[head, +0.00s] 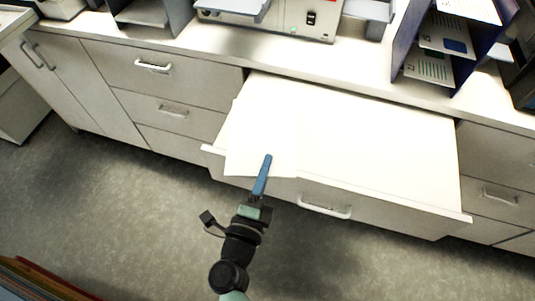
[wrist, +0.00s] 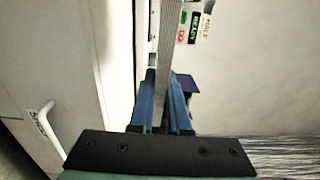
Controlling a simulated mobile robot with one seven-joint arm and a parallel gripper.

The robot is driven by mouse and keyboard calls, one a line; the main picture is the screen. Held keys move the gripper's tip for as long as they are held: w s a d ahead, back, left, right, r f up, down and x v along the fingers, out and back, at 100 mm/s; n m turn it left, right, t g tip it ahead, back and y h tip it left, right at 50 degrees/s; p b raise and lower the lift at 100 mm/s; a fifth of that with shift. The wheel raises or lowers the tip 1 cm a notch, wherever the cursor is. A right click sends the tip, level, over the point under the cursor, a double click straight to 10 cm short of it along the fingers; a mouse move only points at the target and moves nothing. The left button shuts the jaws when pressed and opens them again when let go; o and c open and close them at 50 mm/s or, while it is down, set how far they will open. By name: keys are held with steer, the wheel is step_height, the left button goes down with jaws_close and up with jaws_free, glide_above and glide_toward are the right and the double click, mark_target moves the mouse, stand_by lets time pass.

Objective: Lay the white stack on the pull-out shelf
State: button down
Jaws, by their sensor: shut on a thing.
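The white stack (head: 255,125) is a pile of white sheets over the left part of the pull-out shelf (head: 390,140). Its near edge extends over the shelf's front rim. My gripper (head: 266,160) is shut on that near edge with its blue fingers. In the wrist view the stack (wrist: 166,45) shows edge-on as a thin grey strip between the fingers of my gripper (wrist: 162,95). I cannot tell whether the stack touches the shelf or hangs just above it.
The shelf's right part is bare. A white counter (head: 215,45) runs behind it, with a boxy device (head: 270,15) and a dark sorter (head: 440,45) holding papers. Closed drawers (head: 165,80) flank the shelf. Grey floor (head: 110,220) is open in front.

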steer(key=shift+w+d+r, duration=0.15)
steer(key=shift+w+r, duration=0.15)
steer(key=shift+w, duration=0.2)
step_height(320, 180, down, 10)
steer(key=b, duration=0.3)
steer(key=shift+w+r, duration=0.15)
steer(key=shift+w, duration=0.05)
steer(key=shift+b, duration=0.3)
steer(key=c, duration=0.9)
jaws_free()
steer(key=shift+f, duration=0.2)
